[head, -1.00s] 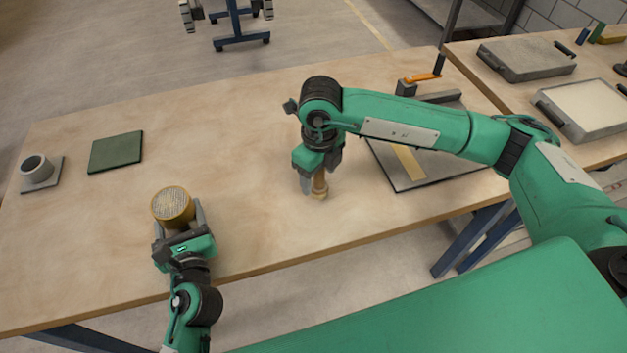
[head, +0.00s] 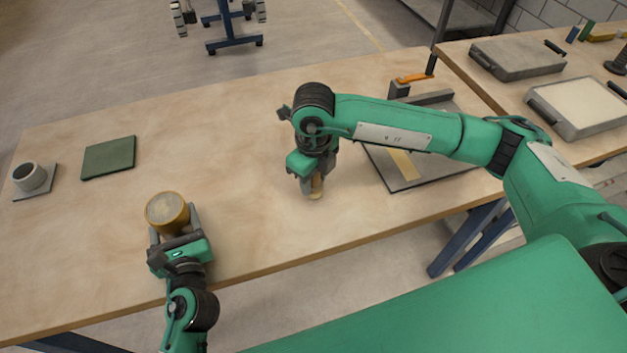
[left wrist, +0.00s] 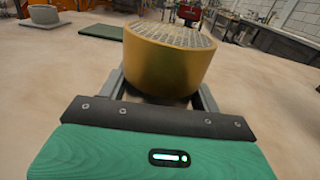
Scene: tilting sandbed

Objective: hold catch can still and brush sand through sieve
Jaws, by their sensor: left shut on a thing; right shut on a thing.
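The catch can (head: 166,222) is a brass-coloured round can near the table's front left, with a mesh sieve top (left wrist: 172,36) that shows in the left wrist view. My left gripper (head: 178,226) is shut on the can, a finger on each side, and the can stands upright. My right gripper (head: 311,184) points down at the table's middle and is shut on a brush (head: 316,189) with a wooden-coloured handle. The brush's lower end is at or just above the tabletop; I cannot tell if it touches. The brush is well to the right of the can.
A green mat (head: 108,158) and a grey cup on a plate (head: 30,178) lie at the left. A grey board (head: 412,180) with an orange-handled clamp (head: 412,78) is right of the brush. Trays (head: 580,107) stand on the right table. The table between can and brush is clear.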

